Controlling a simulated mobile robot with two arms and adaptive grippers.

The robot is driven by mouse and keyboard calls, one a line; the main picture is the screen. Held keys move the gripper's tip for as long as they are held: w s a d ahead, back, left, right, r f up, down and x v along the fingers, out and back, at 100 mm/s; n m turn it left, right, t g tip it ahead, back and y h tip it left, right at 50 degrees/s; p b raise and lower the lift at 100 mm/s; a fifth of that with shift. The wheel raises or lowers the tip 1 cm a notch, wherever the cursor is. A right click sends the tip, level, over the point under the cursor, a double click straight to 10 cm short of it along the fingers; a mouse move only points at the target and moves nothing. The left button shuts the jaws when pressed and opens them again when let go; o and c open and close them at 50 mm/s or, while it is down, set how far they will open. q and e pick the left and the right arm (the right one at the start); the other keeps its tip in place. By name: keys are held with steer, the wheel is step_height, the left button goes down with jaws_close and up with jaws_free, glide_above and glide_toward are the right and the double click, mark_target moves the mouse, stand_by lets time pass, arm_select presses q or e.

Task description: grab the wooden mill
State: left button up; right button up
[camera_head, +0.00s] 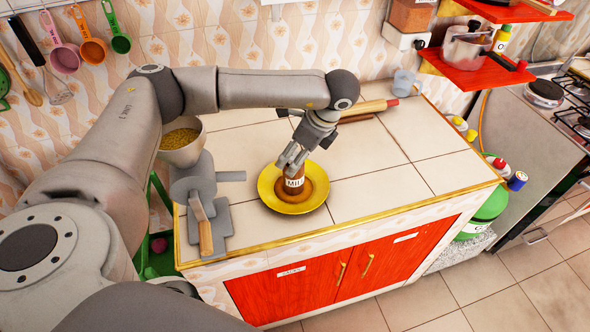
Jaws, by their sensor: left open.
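The wooden mill (294,185) is a small brown cylinder with a white label reading "MILL". It stands upright on the yellow plate (266,187) on the tiled counter. My left gripper (291,165) is open and points down right at the top of the mill, its fingers overlapping the mill's upper part in the picture. I cannot tell whether the fingers touch it. My right gripper is out of view.
A grey grinder-like device (192,182) and a bowl of yellow grains (181,150) stand to the left. A rolling pin (370,108) and a translucent cup (405,83) lie behind right. The counter (385,190) right of the plate is clear. A red shelf (478,70) hangs at the right.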

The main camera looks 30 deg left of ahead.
mark_target(289, 164)
arm_select(q)
steer(key=shift+x, duration=0.8)
steer(key=p+x, duration=0.2)
steer(key=x, duration=0.1)
steer(key=p+x, duration=0.1)
steer(key=shift+w+a+f, duration=0.2)
steer(key=shift+w+a, duration=0.1)
steer(key=shift+a+f, duration=0.1)
steer(key=shift+f, duration=0.25)
steer(key=shift+c, duration=1.7)
steer(key=c, duration=0.5)
steer(key=shift+c, duration=2.2)
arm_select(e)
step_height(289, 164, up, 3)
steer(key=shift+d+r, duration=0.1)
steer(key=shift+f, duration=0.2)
